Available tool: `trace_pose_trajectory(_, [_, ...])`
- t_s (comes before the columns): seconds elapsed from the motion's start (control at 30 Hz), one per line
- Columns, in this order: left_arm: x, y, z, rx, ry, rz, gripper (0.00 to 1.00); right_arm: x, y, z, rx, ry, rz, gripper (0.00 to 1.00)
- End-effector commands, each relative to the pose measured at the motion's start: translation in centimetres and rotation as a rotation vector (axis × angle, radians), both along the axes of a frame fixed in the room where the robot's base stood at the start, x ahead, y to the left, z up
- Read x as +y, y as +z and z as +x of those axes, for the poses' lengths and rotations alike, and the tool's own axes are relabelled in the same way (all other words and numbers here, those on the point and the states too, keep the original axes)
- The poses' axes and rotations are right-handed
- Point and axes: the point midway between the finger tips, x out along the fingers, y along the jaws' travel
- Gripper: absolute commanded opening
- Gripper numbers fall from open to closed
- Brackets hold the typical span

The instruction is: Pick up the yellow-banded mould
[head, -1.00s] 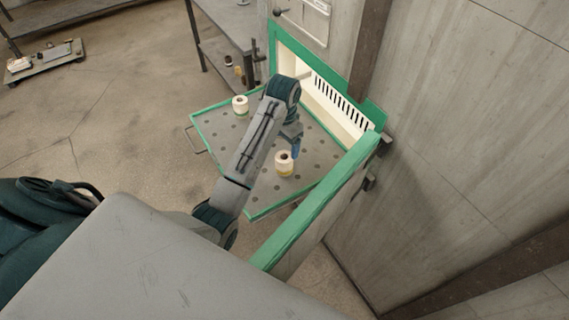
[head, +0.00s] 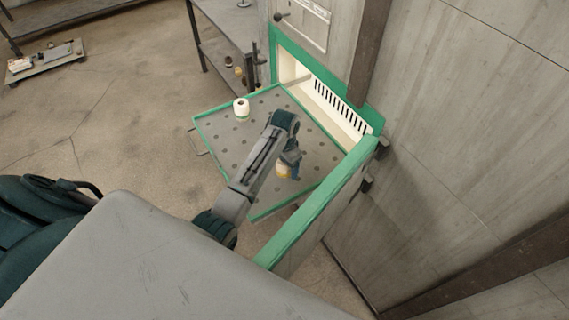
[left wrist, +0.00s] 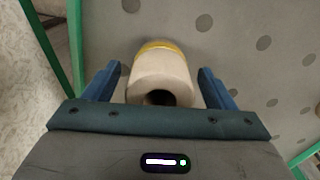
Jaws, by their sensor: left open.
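The yellow-banded mould (head: 282,171) is a pale cylinder on the perforated tray, partly hidden by my left gripper (head: 291,166) in the head view. In the left wrist view the mould (left wrist: 160,80) shows its dark top hole and a yellow band at its far, lower end. My left gripper (left wrist: 158,78) is open there, with one blue finger on each side of the mould. Small gaps show between the fingers and the mould. My right gripper is not in view.
The grey tray (head: 222,132) has a green rim and sits before a lit oven opening (head: 293,72). A second pale mould (head: 241,106) with a greenish base stands near its far left edge. A green-edged door panel (head: 318,215) stands to the right of my arm.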

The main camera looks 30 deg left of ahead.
Motion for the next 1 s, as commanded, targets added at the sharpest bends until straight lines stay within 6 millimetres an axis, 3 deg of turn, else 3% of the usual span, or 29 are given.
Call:
trace_pose_trajectory(0.2, [0.0,-0.1,0.0,0.0,0.0,0.0,0.76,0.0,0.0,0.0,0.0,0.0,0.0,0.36])
trace_pose_trajectory(0.4, [0.0,-0.1,0.0,0.0,0.0,0.0,0.37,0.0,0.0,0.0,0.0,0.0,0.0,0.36])
trace_pose_trajectory(0.5, [0.0,0.0,0.0,-0.001,0.0,0.001,0.23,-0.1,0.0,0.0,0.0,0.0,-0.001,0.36])
trace_pose_trajectory(0.77, [0.0,0.3,0.1,-0.004,0.0,0.001,0.23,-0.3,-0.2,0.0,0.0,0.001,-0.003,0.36])
trace_pose_trajectory(1.0, [0.1,4.1,0.2,-0.008,-0.001,0.002,0.23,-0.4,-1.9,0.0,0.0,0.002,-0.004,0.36])
